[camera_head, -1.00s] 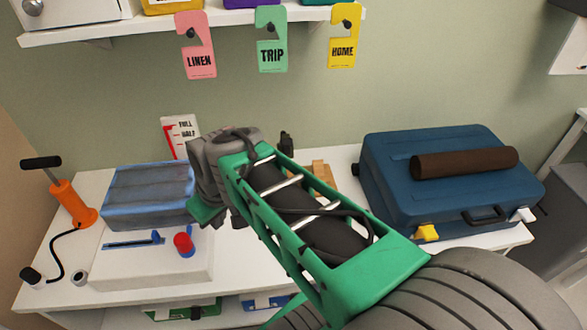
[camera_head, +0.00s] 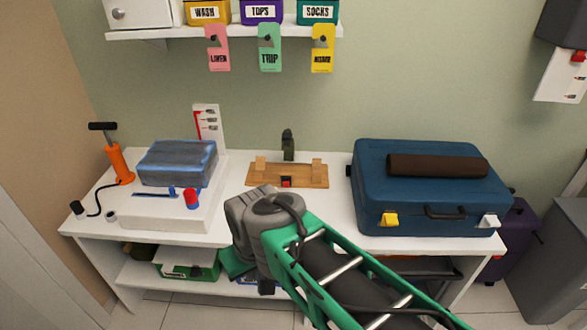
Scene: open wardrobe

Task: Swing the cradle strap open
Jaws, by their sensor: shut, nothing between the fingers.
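The wooden cradle (camera_head: 262,180) sits on the white bench towards the wall, between the blue-wrapped block and the suitcase. It has two pale upright blocks and a small red piece (camera_head: 286,182) at its front. A dark green upright piece (camera_head: 288,145) stands at its back edge; it may be the strap, but I cannot tell for sure. My gripper (camera_head: 265,286) shows only in part as a dark tip below my grey wrist, in front of the bench edge. It is shut and empty, apart from the cradle. Its fingers are mostly hidden by my wrist.
A blue suitcase (camera_head: 375,193) with a brown roll (camera_head: 438,166) on it stands at the right. At the left are an orange pump (camera_head: 118,165) and a wrapped block (camera_head: 177,163) on a white base (camera_head: 200,212). A shelf (camera_head: 190,32) with hanging tags is above.

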